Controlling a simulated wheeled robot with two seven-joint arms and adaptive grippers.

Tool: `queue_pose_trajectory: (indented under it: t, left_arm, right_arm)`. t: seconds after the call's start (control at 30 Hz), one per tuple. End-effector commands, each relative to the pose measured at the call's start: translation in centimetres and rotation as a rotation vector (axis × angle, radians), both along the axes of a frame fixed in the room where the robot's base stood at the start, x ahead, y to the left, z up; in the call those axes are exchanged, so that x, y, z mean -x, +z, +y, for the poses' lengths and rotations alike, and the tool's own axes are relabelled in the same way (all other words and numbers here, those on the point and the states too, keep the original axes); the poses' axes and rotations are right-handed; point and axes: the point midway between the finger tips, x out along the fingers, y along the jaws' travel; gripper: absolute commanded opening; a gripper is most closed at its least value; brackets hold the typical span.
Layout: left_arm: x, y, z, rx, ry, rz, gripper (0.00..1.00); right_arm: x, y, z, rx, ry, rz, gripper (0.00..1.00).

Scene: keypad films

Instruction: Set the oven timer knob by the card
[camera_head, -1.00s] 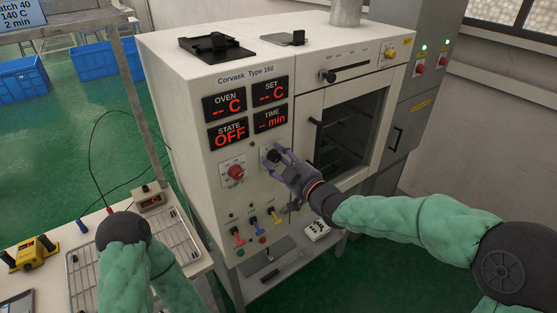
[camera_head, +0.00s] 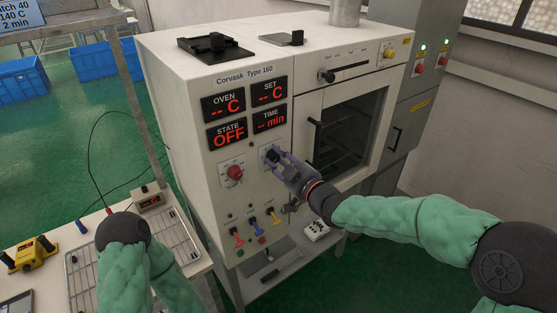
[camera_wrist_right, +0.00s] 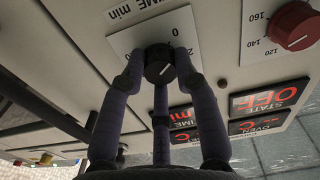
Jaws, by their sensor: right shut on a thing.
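The oven timer knob (camera_wrist_right: 158,64) is black and round, on a white plate marked "TIME min" with "0" and "2" readable in the right wrist view. It also shows small on the oven front in the head view (camera_head: 272,155). My right gripper (camera_head: 280,162) is shut on this knob, with fingers on both sides of it in the wrist view (camera_wrist_right: 160,75). The card (camera_head: 30,14) at the top left reads "140 C" and "2 min", its left edge cut off. The time display (camera_head: 270,118) shows "-- min". My left gripper is not visible; only its arm shows.
A red knob (camera_head: 235,172) sits just left of the timer knob. The state display (camera_head: 229,132) reads "OFF". Coloured switches (camera_head: 256,222) lie below. The oven door (camera_head: 350,130) is shut on the right. A bench with a wire rack (camera_head: 180,250) stands at lower left.

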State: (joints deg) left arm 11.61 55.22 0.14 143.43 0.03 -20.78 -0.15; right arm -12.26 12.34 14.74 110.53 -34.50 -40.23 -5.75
Motion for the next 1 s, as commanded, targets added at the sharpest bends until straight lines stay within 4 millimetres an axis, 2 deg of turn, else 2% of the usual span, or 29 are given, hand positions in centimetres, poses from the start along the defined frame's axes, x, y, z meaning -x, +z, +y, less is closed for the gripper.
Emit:
queue_pose_trajectory:
  t: [0.03,0.6,1.0]
  left_arm:
    - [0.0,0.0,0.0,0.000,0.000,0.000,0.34]
    - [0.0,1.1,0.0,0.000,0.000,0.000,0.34]
    - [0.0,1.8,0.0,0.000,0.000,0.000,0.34]
  right_arm:
    - [0.0,0.5,0.1,-0.027,0.002,0.006,0.00]
    - [-0.2,0.9,-0.1,-0.420,0.003,0.286,0.00]
    - [-0.3,1.1,-0.3,-0.596,0.004,0.406,0.00]
